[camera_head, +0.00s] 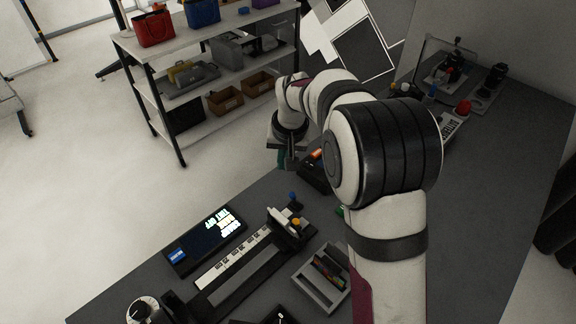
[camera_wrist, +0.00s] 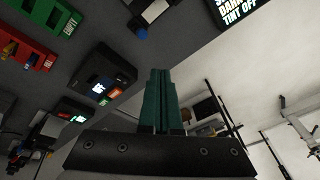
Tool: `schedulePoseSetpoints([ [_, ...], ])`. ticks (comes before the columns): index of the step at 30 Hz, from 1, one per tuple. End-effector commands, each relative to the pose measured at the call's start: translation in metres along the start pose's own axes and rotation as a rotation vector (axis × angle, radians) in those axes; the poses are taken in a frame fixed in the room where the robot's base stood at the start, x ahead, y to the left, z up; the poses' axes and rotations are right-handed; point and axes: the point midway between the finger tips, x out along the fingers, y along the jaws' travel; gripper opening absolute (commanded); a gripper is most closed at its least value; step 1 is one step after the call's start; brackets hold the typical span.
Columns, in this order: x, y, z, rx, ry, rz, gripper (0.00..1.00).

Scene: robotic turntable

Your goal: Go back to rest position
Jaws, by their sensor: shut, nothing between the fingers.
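My gripper (camera_head: 286,158) hangs at the far edge of the dark table (camera_head: 480,215) in the head view, at the end of my white arm. In the wrist view its green fingers (camera_wrist: 159,80) are together, with nothing between them. In the head view my arm hides part of the table's middle.
A display panel (camera_head: 206,240), a long slider unit (camera_head: 238,270) and a grey tray (camera_head: 322,280) stand on the near table. A shelf rack (camera_head: 205,52) with bags and boxes stands beyond it. A red button (camera_head: 463,107) is at the right.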

Motion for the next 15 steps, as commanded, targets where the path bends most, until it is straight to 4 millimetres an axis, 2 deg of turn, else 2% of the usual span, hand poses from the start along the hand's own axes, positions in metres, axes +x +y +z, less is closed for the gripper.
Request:
schedulePoseSetpoints([
  [5,-0.0114,-0.0037,0.0044,0.001,0.0,-0.001,0.0],
  [15,-0.0117,-0.0038,0.0048,0.0,0.0,0.0,0.0],
])
